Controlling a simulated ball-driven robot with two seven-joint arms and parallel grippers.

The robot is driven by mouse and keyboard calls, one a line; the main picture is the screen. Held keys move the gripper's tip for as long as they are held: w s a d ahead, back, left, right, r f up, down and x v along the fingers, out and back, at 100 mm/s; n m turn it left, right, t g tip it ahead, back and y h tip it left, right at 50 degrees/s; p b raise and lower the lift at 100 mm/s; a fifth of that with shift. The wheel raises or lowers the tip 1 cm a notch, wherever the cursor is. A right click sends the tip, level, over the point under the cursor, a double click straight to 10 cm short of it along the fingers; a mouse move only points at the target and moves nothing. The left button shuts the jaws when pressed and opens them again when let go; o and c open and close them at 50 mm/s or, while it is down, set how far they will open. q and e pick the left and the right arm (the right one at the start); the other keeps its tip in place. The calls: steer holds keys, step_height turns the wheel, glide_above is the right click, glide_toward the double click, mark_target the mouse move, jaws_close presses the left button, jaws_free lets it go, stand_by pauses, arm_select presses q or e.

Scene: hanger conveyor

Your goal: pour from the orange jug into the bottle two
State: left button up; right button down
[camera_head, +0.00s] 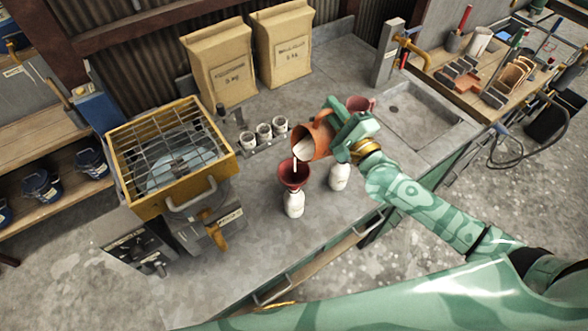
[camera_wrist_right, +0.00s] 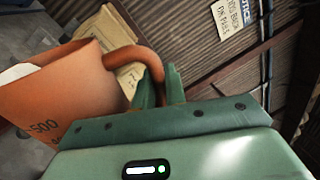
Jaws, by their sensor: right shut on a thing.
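The orange jug (camera_head: 311,139) is tilted to the left above the counter, with white liquid at its lip. A white stream falls from it into a dark red funnel (camera_head: 293,176). The funnel sits in the mouth of a white bottle (camera_head: 294,205), upright on the counter. A second white bottle (camera_head: 339,177) stands to its right, partly under my arm. I cannot read which is bottle two. My right gripper (camera_head: 335,124) is shut on the jug's handle; the handle also shows between its fingers in the right wrist view (camera_wrist_right: 160,88). My left gripper is not in view.
A yellow box with a wire grid (camera_head: 170,155) stands at the left. Several small white containers (camera_head: 264,133) sit in a rack behind the funnel. Two paper bags (camera_head: 285,45) stand at the back. A reddish vessel (camera_head: 359,104) is behind my gripper, near the sink (camera_head: 415,115).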

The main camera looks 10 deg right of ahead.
steer(key=shift+s+a+f+n, duration=0.1)
steer(key=shift+s+a+n, duration=0.1)
steer(key=shift+a+n, duration=0.3)
steer(key=shift+s+a+f+n, duration=0.15)
steer(key=shift+a+n, duration=0.15)
steer(key=shift+n, duration=0.3)
stand_by(0.8)
steer(key=d+m, duration=0.1)
steer(key=m, duration=0.1)
steer(key=w+d+m, duration=0.1)
steer(key=m, duration=0.1)
steer(key=d+m+h, duration=0.1)
steer(key=d+m, duration=0.1)
steer(key=shift+w+r, duration=0.25)
steer(key=shift+w, duration=0.1)
steer(key=m, duration=0.1)
steer(key=d+f+m+h, duration=0.1)
steer(key=m, duration=0.1)
steer(key=shift+w+f+b, duration=0.15)
steer(key=shift+f+b, duration=0.15)
steer(key=shift+b, duration=0.05)
steer(key=m, duration=0.2)
steer(key=shift+w+d+f+m+h, duration=0.15)
steer(key=shift+d+f+m+h, duration=0.15)
steer(key=shift+f, duration=0.1)
